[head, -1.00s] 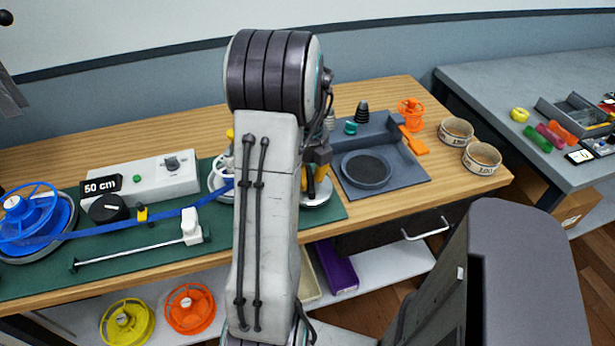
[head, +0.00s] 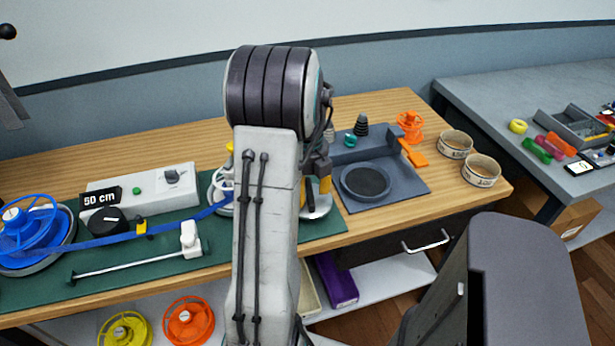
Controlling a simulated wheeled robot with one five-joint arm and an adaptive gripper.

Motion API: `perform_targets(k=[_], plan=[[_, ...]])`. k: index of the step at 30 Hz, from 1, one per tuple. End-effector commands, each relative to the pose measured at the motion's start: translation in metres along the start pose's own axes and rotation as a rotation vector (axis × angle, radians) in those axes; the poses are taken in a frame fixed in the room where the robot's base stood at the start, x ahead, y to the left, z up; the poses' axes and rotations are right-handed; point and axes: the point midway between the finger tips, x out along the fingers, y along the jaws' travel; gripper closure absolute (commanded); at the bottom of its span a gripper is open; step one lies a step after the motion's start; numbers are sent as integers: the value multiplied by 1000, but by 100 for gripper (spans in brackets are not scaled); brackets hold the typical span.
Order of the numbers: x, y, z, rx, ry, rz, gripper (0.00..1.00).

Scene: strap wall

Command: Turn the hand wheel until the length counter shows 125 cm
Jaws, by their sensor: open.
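The length counter (head: 100,198) on the left of the bench reads 50 cm. A blue strap (head: 120,240) runs from the blue reel (head: 28,225) on the left, past the counter, to a pale round winder (head: 222,194) behind my arm. My arm covers most of this winder, so I cannot make out the hand wheel clearly. My gripper (head: 318,182) is mostly hidden behind my arm; a dark part and a yellow part show at its right side, over the winder. It is open. I cannot tell whether it touches the wheel.
A light box with a knob (head: 172,176) stands behind the strap. A white-ended rod (head: 140,262) lies in front. Right of my arm are a grey tray (head: 400,190), an orange reel (head: 411,126) and two round tins (head: 480,170). Yellow and orange reels (head: 190,320) sit below.

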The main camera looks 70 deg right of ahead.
Motion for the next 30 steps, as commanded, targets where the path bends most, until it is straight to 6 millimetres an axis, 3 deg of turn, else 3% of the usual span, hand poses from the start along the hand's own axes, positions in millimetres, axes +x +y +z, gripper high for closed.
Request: perform_targets(k=[18,30], plan=[[-92,0,0,0,-2,0,50],[-116,0,0,1,1,0,50]])
